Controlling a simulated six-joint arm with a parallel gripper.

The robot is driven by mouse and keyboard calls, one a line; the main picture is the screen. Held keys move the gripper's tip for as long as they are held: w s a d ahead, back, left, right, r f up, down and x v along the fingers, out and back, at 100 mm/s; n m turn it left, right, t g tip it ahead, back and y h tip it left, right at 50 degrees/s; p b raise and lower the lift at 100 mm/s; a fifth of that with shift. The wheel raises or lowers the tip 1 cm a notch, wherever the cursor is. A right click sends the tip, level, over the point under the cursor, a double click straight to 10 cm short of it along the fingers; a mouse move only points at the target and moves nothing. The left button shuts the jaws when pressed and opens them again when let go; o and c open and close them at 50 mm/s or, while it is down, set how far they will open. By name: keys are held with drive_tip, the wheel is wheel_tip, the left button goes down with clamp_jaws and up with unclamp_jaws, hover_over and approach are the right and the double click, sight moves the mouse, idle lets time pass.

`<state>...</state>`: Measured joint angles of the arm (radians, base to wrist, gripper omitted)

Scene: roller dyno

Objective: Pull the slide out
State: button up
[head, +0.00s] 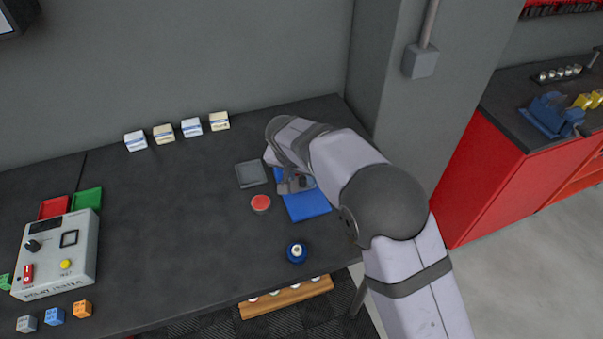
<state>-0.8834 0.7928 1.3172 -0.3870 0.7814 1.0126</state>
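My gripper (292,184) is low over a flat blue piece (308,207) on the dark table, near its upper left part. My arm covers much of the gripper, so its fingers and anything between them cannot be made out. Part of the blue piece is also hidden behind the arm and gripper. I cannot tell for sure which thing is the slide; it may be at the blue piece. A flat grey square (251,174) lies to the left of the gripper, and a round red-topped piece (261,203) sits below that square.
The dark table (180,210) has free room left of the gripper. Several small boxes (191,127) line the back. A grey control box (58,255) and small cubes (54,316) are at left. A grey pillar (400,110) rises behind the arm.

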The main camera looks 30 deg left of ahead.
drive_tip(key=shift+w+f, duration=0.15)
drive_tip(key=shift+f, duration=0.3)
clamp_jaws()
drive_tip(key=shift+s+d+f+b, duration=0.1)
drive_tip(key=shift+s+d+b, duration=0.15)
drive_tip(key=shift+b, duration=0.2)
drive_tip(key=s+d+b, duration=0.6)
drive_tip(key=s+d, duration=0.1)
drive_tip(key=shift+s+d+b, duration=0.2)
drive_tip(key=shift+b, duration=0.15)
